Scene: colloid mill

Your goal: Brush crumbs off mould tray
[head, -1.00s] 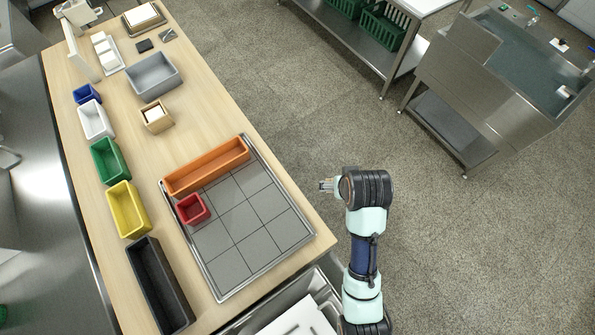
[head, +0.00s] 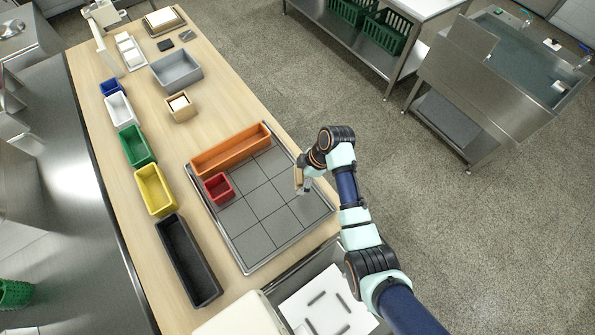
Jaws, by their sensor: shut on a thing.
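A grey tray with a grid of square cells and a metal rim (head: 327,216) lies on the near part of the wooden table. I take it to be the mould tray; no crumbs can be made out at this size. An orange long bin (head: 232,150) and a small red bin (head: 219,188) stand on its far and left part. My gripper (head: 303,184) hangs over the tray's right side, shut on a small tan piece (head: 298,178), perhaps a brush handle. The piece is mostly hidden, and I cannot tell whether it touches the tray.
Black (head: 187,260), yellow (head: 155,190), green (head: 138,147), white (head: 121,110) and blue (head: 112,88) bins line the table's left side. A grey bin (head: 176,70) and a wooden box (head: 182,107) stand farther back. Below the near edge, a white surface (head: 325,305) holds several dark bars.

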